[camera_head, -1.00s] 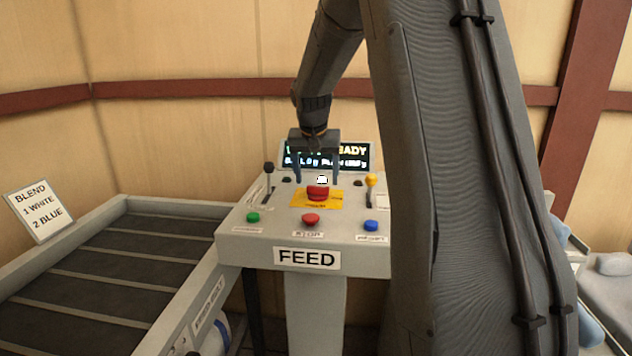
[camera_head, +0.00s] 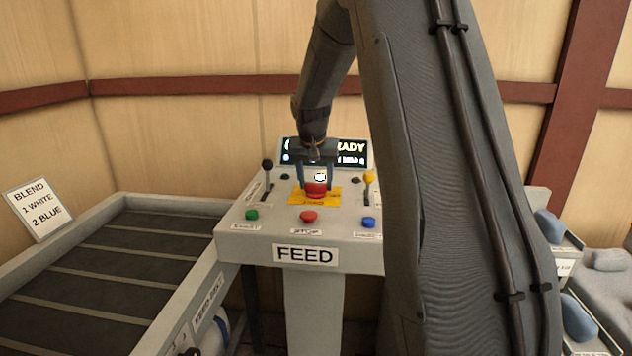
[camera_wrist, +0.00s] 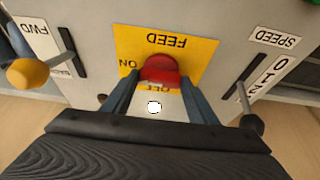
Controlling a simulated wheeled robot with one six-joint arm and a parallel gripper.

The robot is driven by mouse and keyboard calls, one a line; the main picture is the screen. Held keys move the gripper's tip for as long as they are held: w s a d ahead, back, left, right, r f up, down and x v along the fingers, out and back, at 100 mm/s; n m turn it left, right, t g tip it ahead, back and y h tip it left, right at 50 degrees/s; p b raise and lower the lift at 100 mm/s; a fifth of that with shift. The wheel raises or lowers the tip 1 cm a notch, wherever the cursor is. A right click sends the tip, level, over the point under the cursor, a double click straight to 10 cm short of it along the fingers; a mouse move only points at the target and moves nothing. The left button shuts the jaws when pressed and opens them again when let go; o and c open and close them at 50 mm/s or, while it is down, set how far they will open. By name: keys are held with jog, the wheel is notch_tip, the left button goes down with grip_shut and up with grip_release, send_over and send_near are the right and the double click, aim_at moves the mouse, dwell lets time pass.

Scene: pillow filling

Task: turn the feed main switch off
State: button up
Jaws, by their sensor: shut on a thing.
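The feed main switch is a red knob (camera_head: 316,189) on a yellow plate (camera_head: 333,196) in the middle of the grey FEED console. In the wrist view the red knob (camera_wrist: 160,69) shows upside down on the yellow plate (camera_wrist: 196,50), which reads FEED, ON and OFF. ON is beside the knob, and OFF is partly hidden just below it. My gripper (camera_head: 315,186) is shut on the knob, one blue-grey finger on each side; its fingers (camera_wrist: 158,88) also show in the wrist view. I cannot tell which way the knob points.
A black-knobbed lever (camera_head: 267,165) stands left of the switch, a yellow-knobbed lever (camera_head: 369,178) right. Green (camera_head: 251,215), red (camera_head: 308,216) and blue (camera_head: 369,222) buttons line the front. A lit display (camera_head: 351,152) stands behind. A conveyor (camera_head: 110,262) lies left.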

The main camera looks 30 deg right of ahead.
jog(key=n+p, duration=0.1)
jog(key=n+y+p, duration=0.1)
jog(key=n, duration=0.1)
jog(key=shift+s+d+r+t, duration=0.1)
jog(key=shift+d+t, duration=0.05)
jog(key=shift+t, duration=0.15)
jog(key=n+y, duration=0.1)
jog(key=n, duration=0.2)
jog(key=shift+d, duration=0.1)
jog(key=n+y+b, duration=0.1)
jog(key=n, duration=0.2)
jog(key=n+y+b, duration=0.1)
jog(key=n+b, duration=0.1)
jog(key=n, duration=0.1)
jog(key=shift+d+f, duration=0.2)
jog(key=n+y+b, duration=0.1)
jog(key=n, duration=0.2)
jog(key=n+g+y+b, duration=0.1)
jog(key=n, duration=0.2)
jog(key=shift+w+d+r+g, duration=0.1)
jog(key=shift+w+g, duration=0.1)
jog(key=shift+g, duration=0.1)
jog(key=o, duration=1)
jog(key=shift+o, duration=0.2)
jog(key=b+v, duration=0.2)
jog(key=v, duration=0.6)
